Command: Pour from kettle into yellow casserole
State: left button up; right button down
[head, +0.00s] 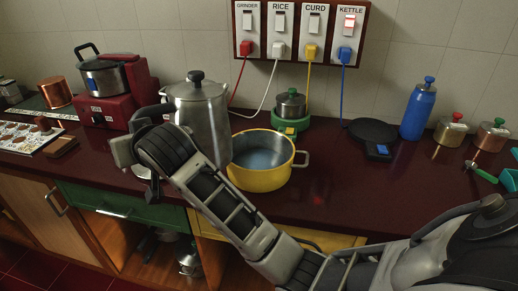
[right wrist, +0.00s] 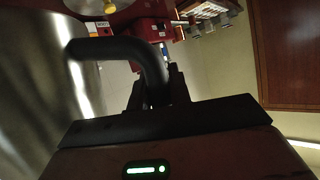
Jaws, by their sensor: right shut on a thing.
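The kettle (head: 200,108) is a tall brushed-steel vessel with a dark lid knob, at left of centre in the head view. It looks roughly upright, directly left of the yellow casserole (head: 262,180). My forearm hides its lower part, so I cannot tell whether it touches the counter. My right gripper (right wrist: 156,92) is shut on the kettle's dark handle (right wrist: 128,50) in the right wrist view. The casserole stands on the counter, open, with pale bluish liquid (head: 260,158) inside. My left gripper is in neither view.
A red appliance (head: 108,108) with a steel pot stands behind left. A green-based cooker (head: 291,125), an empty black round base (head: 373,132) and a blue bottle (head: 418,110) stand behind right. Cords hang from the switch panel (head: 297,52). The dark red counter (head: 350,200) is clear right of the casserole.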

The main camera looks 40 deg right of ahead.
jog(key=shift+a+f+n, duration=0.15)
jog(key=shift+f+n, duration=0.15)
jog(key=shift+f, duration=0.25)
jog(key=shift+r, duration=0.15)
notch_tip(320, 180, up, 3)
jog(key=shift+f, duration=0.2)
dwell(0.8)
